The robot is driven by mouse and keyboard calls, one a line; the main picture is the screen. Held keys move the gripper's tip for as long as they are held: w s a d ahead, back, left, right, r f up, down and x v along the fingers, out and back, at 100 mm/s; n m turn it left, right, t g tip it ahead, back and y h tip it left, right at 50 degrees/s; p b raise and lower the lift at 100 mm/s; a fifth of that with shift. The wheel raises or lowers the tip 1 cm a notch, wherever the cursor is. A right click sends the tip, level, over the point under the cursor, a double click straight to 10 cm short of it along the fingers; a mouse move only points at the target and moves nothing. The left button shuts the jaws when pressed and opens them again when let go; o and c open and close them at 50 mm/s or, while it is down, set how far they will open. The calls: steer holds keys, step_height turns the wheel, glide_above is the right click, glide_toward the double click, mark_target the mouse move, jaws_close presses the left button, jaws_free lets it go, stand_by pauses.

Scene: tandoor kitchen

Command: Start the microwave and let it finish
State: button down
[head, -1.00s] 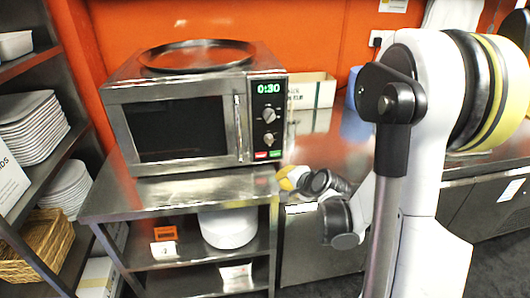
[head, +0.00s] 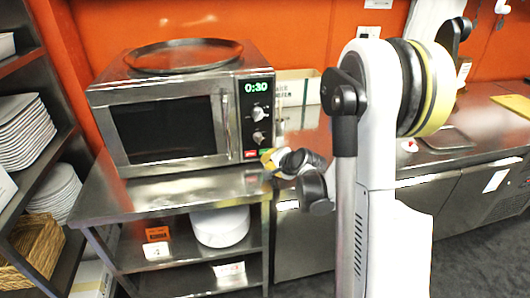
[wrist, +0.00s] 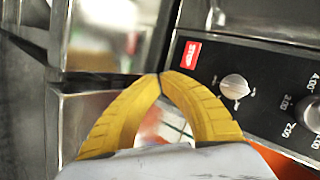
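The silver microwave (head: 100,125) stands on a steel counter, door closed, its display (head: 258,87) reading 0:30. A red button (head: 251,154) is at the bottom of its control panel; it shows as STOP in the wrist view (wrist: 192,54). The green button beside it is hidden, apparently behind my gripper. My gripper (head: 266,157) is at the panel's lower right corner. In the wrist view its yellow fingertips (wrist: 160,76) meet with nothing between them, close to the panel beside the red button. I cannot tell whether they touch it. Two knobs (wrist: 235,87) are also on the panel.
A round dark tray (head: 183,54) lies on top of the microwave. An open box (head: 297,90) stands behind it to the right. Shelves with stacked plates (head: 20,135) are at the left. Below the counter are white bowls (head: 220,226) and an orange item (head: 157,233).

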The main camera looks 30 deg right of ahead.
steer(key=shift+w+d, duration=0.2)
steer(key=shift+w, duration=0.35)
stand_by(1.1)
steer(key=shift+w+d, duration=0.1)
steer(key=shift+w, duration=0.3)
